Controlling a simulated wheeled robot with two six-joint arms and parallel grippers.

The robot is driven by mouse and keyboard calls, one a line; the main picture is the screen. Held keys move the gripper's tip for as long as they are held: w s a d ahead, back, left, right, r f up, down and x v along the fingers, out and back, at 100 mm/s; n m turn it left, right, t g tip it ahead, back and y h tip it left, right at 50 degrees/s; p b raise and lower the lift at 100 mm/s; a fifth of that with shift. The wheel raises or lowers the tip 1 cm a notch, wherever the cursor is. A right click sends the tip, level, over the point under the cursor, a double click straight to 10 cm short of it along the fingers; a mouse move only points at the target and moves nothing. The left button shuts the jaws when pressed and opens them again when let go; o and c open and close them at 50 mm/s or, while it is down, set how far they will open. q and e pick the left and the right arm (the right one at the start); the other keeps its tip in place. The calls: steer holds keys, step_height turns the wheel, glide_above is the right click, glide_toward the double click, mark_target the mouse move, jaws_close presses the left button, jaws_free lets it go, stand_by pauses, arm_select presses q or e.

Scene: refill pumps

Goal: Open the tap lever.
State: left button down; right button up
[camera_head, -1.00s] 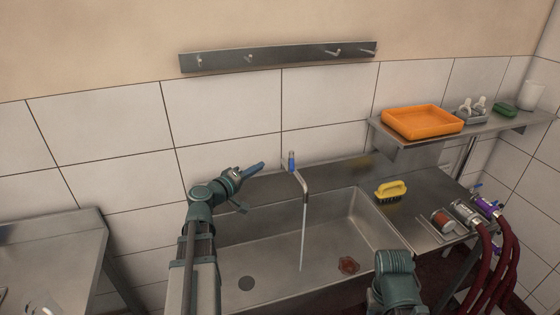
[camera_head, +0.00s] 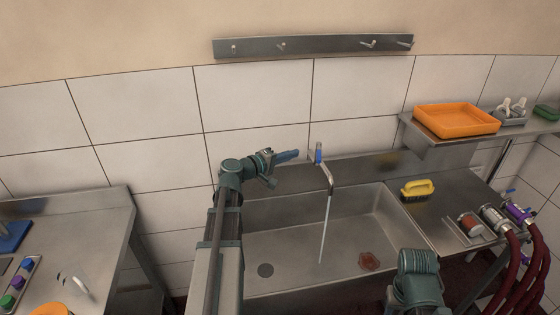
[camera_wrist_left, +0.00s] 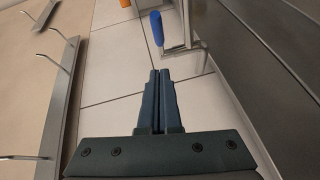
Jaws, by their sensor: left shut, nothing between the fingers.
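The tap (camera_head: 326,172) stands at the back edge of the sink, with a blue lever (camera_head: 318,152) standing up on top. A thin pale stream runs from its spout into the sink. My left gripper (camera_head: 296,154) is shut and empty, just left of the lever at about its height, with a small gap between them. In the left wrist view the shut fingers (camera_wrist_left: 159,74) point toward the blue lever (camera_wrist_left: 157,28), which is ahead of the tips and apart from them. My right arm shows at the lower right, but its fingers are not visible.
The steel sink (camera_head: 290,222) lies below the tap. A yellow brush (camera_head: 417,189) sits on the counter to its right. An orange tray (camera_head: 456,121) is on the shelf. A hook rail (camera_head: 312,46) is on the wall above. A steel table (camera_head: 95,240) stands left.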

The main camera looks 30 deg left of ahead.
mark_target(317, 158)
arm_select(q)
steer(key=w+d, duration=0.1)
steer(key=d, duration=0.1)
steer(key=w+d+f, duration=0.1)
steer(key=w+d, duration=0.1)
steer(key=shift+d+b, duration=0.1)
steer(key=shift+b, duration=0.3)
steer(key=shift+w+d, duration=0.15)
steer(key=shift+d, duration=0.6)
steer(key=shift+w+d, duration=0.1)
steer(key=shift+d, duration=0.6)
steer(key=shift+a, duration=0.1)
